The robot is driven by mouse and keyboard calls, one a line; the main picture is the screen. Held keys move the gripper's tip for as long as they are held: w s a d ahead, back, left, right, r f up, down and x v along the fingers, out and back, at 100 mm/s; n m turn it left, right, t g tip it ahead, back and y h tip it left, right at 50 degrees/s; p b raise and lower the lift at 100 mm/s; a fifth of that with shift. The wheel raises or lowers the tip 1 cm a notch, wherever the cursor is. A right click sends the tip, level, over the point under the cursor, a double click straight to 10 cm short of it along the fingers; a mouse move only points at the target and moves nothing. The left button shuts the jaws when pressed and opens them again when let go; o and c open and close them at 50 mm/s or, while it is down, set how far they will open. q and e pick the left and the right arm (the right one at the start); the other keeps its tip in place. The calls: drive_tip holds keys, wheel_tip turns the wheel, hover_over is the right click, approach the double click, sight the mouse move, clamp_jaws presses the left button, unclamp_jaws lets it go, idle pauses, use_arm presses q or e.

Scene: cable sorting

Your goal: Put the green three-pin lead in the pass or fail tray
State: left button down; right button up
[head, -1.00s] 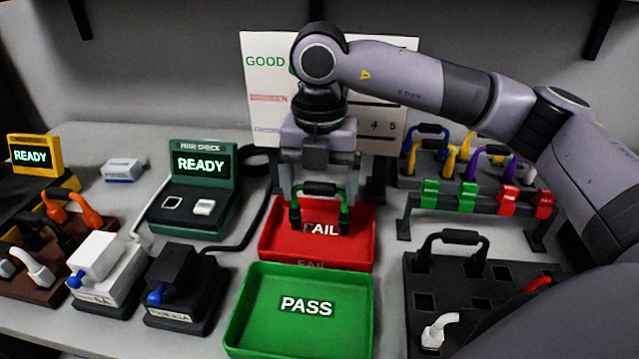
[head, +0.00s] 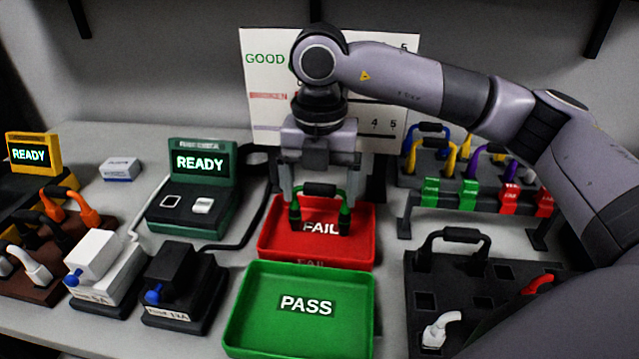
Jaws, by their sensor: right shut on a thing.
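My right gripper (head: 320,190) points down over the red FAIL tray (head: 365,235) and is shut on the green three-pin lead (head: 345,213). The lead has green ends and a black middle grip, and hangs over or in the FAIL tray; I cannot tell whether it touches the tray floor. The green PASS tray (head: 300,335) lies in front of the FAIL tray and is empty. My left gripper is not in view.
A green tester (head: 190,205) reading READY stands left of the trays, with fuse blocks (head: 180,285) in front of it. A rack (head: 465,185) of coloured leads stands at the right, behind a black slotted board (head: 480,300). A printed chart (head: 265,75) stands behind.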

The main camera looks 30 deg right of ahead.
drive_tip(key=shift+f+b, duration=0.55)
drive_tip(key=shift+f, duration=0.1)
idle(0.8)
drive_tip(key=o, duration=0.9)
drive_tip(key=shift+o, duration=0.2)
drive_tip(key=shift+r, duration=0.1)
drive_tip(key=shift+r+p, duration=2.9)
drive_tip(key=shift+r, duration=1.1)
drive_tip(key=shift+f, duration=0.1)
